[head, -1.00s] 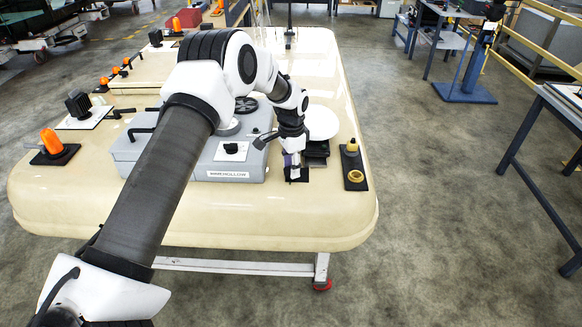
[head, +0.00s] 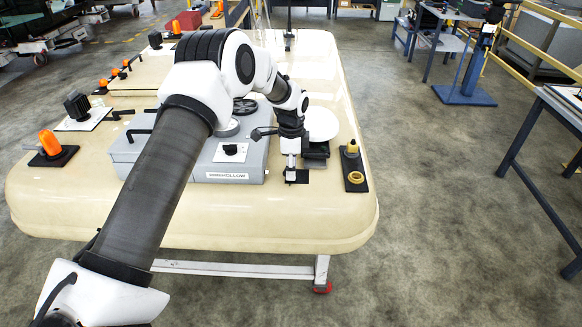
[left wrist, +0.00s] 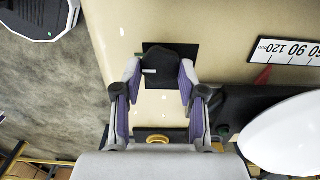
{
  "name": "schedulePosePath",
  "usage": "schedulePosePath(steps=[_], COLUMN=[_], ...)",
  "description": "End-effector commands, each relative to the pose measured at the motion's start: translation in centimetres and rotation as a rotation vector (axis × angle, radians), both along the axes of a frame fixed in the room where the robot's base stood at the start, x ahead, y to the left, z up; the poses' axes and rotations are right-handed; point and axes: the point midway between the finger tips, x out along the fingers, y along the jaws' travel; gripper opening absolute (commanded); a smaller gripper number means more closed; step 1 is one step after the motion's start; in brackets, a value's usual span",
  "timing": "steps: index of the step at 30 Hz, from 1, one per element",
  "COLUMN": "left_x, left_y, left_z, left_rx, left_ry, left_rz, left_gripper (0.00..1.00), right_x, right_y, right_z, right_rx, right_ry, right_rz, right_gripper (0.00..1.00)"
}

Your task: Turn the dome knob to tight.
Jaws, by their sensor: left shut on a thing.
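The dark knob (left wrist: 160,66) sits on a small black square plate (left wrist: 190,50) on the cream top, with a pale mark on its left side in the left wrist view. My left gripper (left wrist: 160,76) is shut on this knob, one purple-padded finger on each side. In the head view my left gripper (head: 291,174) points down at the black plate (head: 303,177), near the trolley's front edge, and hides most of the knob. I take this to be the dome knob; its setting marks cannot be read. My right gripper is not in view.
A white dome (head: 321,122) stands just behind the gripper. A plate with yellow fittings (head: 354,168) is to its right. A grey labelled box (head: 235,172) is to its left. A scale strip (left wrist: 288,51) shows in the left wrist view.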

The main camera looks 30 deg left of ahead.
Motion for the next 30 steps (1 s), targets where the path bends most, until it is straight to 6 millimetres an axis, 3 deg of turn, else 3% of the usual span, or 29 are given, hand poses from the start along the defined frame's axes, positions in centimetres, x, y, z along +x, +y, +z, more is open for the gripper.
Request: schedulePosePath(steps=[7, 8, 9, 20, 23, 30], left_x=[-0.2, -0.2, -0.2, 0.0, 0.0, 0.1], left_y=[-0.1, -0.1, -0.1, 0.0, 0.0, -0.1], left_z=[-0.3, -0.3, -0.3, 0.2, 1.5, 7.5], left_rx=[-0.001, -0.001, -0.001, -0.001, -0.001, 0.0], left_ry=[0.006, 0.006, 0.006, 0.002, -0.001, -0.001], left_rz=[-0.001, -0.001, 0.0, 0.001, 0.001, 0.001], left_gripper=[0.06, 0.51, 0.65, 0.66, 0.66, 0.66], right_x=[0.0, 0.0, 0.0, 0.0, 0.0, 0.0], right_y=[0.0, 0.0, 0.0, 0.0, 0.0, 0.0], right_z=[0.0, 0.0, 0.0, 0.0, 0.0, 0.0], right_rx=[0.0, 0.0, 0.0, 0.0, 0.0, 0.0], right_ry=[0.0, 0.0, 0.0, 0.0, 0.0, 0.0], right_rz=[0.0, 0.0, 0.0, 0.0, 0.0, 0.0], right_gripper=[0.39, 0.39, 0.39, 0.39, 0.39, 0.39])
